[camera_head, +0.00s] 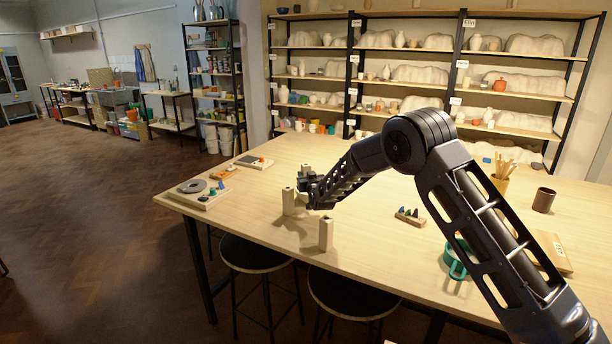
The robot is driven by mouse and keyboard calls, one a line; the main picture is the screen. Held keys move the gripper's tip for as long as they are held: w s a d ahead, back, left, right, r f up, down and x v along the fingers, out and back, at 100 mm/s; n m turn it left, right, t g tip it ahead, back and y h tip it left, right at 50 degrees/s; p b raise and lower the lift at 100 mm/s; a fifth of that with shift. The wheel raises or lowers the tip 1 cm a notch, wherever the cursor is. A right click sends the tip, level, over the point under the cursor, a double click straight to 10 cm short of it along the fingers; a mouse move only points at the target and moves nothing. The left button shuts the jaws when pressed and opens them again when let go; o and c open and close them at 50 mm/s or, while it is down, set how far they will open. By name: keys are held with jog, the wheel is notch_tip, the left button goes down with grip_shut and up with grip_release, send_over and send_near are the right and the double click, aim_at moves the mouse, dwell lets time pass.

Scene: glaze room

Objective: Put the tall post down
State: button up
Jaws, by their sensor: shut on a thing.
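My gripper (304,186) is low over the near left part of the wooden table (256,190), with its jaws shut on a pale post. A pale post (288,201) stands upright at the left side of the jaws. The top of another pale post (306,169) shows just above the jaws, its lower part hidden by them. I cannot tell for certain which of these two is in the jaws, or whether the held one touches the table. A third pale post (326,234) stands upright and apart, nearer the table's front edge.
A board with a grey disc (194,187) lies at the table's left corner, with a flat board (253,162) behind it. A small wooden block with coloured pegs (410,216), a green ring-like thing (456,262) and a dark cup (543,200) are to the right. Stools (255,254) stand in front.

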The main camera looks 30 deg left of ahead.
jog(key=o, duration=1.1)
jog(key=shift+r, duration=0.55)
notch_tip(320, 180, up, 7)
jog(key=s+d, duration=0.2)
jog(key=shift+d+r, duration=0.1)
